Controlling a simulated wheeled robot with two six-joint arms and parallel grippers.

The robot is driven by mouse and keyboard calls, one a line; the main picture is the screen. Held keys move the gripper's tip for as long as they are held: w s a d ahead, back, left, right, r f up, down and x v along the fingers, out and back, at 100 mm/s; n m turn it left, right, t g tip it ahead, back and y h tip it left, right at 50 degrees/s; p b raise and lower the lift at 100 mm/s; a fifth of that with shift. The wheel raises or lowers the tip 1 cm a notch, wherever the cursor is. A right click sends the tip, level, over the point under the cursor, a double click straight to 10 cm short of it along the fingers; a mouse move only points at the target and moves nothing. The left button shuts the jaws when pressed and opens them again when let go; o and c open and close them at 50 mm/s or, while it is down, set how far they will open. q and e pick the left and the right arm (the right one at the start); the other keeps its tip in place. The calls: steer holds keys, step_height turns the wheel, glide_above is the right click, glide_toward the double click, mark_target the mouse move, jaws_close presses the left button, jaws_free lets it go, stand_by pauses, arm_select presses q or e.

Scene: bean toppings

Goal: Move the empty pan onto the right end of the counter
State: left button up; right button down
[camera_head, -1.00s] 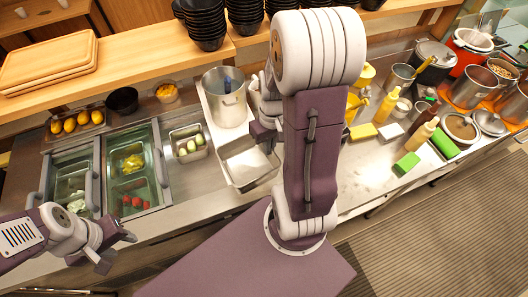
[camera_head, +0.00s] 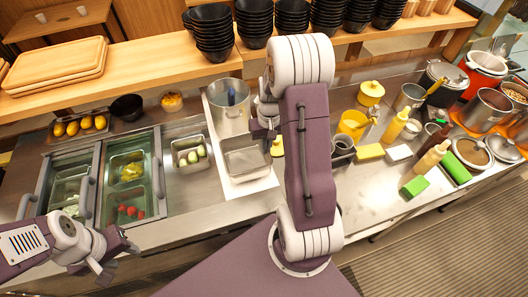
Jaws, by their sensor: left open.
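The empty pan (camera_head: 246,160) is a rectangular metal tray over the white board (camera_head: 262,187), in front of the tall steel pot (camera_head: 230,112). My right gripper (camera_head: 264,132) is at the pan's far right edge. My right arm crosses in front, so its fingers are partly hidden and I cannot tell whether they grip the rim. My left gripper (camera_head: 120,254) is open and empty, at the counter's front edge on the left. The steel counter (camera_head: 362,200) runs to the right, and its right end is crowded.
A green sponge (camera_head: 414,187), yellow sponge (camera_head: 370,151), sauce bottles (camera_head: 396,126) and lidded pots (camera_head: 488,108) stand on the right. Some bare counter shows right of my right arm.

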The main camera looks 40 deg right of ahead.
mark_target(265, 157)
steer(key=shift+w+a+f, duration=0.15)
steer(key=shift+w, duration=0.15)
steer(key=f, duration=0.3)
steer(key=shift+s+f+p, duration=0.25)
steer(key=shift+f+p, duration=0.1)
steer(key=shift+p, duration=0.05)
steer(key=shift+w+f, duration=0.2)
steer(key=shift+s+f, duration=0.1)
steer(key=c, duration=1.7)
jaws_free()
steer(key=shift+s, duration=0.1)
